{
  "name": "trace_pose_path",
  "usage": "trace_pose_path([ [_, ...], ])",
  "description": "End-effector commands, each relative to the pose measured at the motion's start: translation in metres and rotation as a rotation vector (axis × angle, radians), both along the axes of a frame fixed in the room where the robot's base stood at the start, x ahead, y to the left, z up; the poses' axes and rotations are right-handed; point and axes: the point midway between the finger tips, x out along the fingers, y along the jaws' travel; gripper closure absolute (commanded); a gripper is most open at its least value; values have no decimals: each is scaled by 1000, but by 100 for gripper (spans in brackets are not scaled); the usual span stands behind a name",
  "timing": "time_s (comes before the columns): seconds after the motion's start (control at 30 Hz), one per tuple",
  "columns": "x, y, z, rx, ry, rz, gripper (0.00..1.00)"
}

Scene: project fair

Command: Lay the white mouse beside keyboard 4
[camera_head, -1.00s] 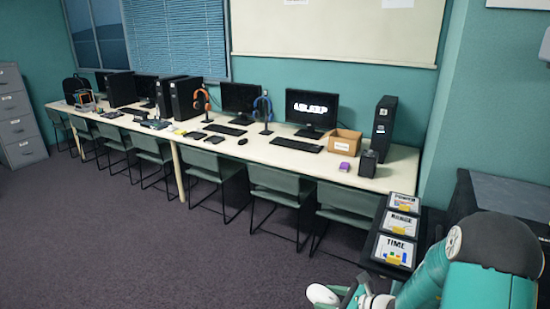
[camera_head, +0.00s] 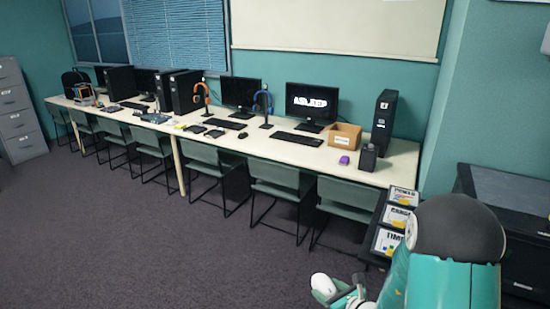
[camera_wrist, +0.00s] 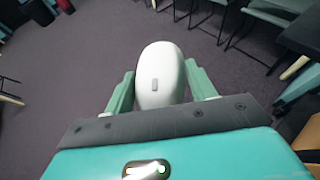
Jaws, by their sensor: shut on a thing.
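The white mouse (camera_wrist: 160,72) is held between the two green fingers of my gripper (camera_wrist: 160,88) in the wrist view. My gripper is shut on it, over open floor. In the head view the white mouse (camera_head: 322,284) shows at the bottom, in my gripper (camera_head: 338,292), well below and in front of the long table (camera_head: 375,172). Several black keyboards lie on the table, among them one before the "ASLEEP" monitor (camera_head: 297,138) and one to its left (camera_head: 225,124). I cannot tell which is keyboard 4.
A black mouse (camera_head: 240,135), a purple object (camera_head: 344,160), a cardboard box (camera_head: 345,136) and headphone stands are on the table. Green chairs (camera_head: 275,184) line its front edge. The carpet (camera_head: 130,240) is clear.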

Motion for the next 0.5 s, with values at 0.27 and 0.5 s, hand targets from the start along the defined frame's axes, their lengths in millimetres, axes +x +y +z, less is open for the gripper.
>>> trace_pose_path([
  [0.27,12,-1,38,-17,-4,-72,72],
  [0.5,23,-1,98,-13,-4,-170,72],
])
